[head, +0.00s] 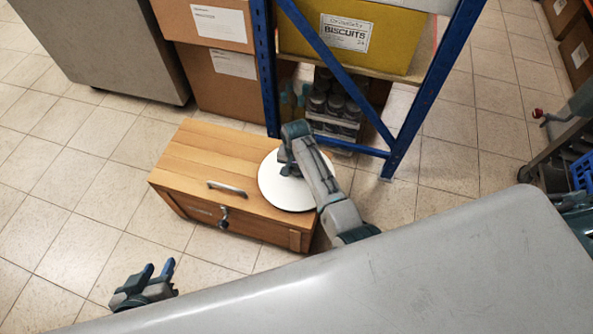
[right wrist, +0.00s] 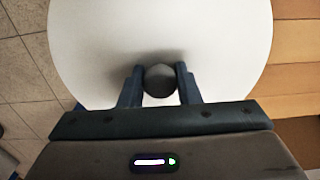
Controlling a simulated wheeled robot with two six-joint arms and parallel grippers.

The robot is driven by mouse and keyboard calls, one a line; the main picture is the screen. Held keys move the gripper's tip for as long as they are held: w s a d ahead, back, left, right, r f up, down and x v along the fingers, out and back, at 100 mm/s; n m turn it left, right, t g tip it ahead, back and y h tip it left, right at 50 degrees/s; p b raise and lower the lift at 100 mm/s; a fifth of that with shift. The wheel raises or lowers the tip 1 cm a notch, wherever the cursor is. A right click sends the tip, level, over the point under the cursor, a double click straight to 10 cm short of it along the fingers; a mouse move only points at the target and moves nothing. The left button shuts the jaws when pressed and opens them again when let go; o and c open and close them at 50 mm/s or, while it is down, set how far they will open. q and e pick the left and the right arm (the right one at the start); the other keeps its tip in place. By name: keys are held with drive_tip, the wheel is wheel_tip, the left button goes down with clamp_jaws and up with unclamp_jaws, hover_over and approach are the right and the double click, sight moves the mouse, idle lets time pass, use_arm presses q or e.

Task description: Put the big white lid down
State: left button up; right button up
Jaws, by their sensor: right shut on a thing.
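The big white lid (head: 277,190) is a round white disc over the right end of a wooden chest (head: 190,152). In the right wrist view the lid (right wrist: 90,50) fills most of the picture, with a dark round knob (right wrist: 159,80) at its middle. My right gripper (right wrist: 160,85) is shut on this knob; in the head view its arm reaches over the lid from the right. I cannot tell whether the lid touches the chest top. My left gripper (head: 158,270) is open and empty above the floor at lower left, its blue fingertips apart.
A blue shelf rack (head: 428,95) with a yellow biscuits box (head: 390,35) and dark jars (head: 335,105) stands behind the chest. Cardboard boxes (head: 220,80) and a grey cabinet (head: 110,45) are at back left. The chest's left top is bare. Tiled floor is open at left.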

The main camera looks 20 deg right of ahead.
drive_tip(key=shift+f, duration=0.15)
drive_tip(key=o, duration=1)
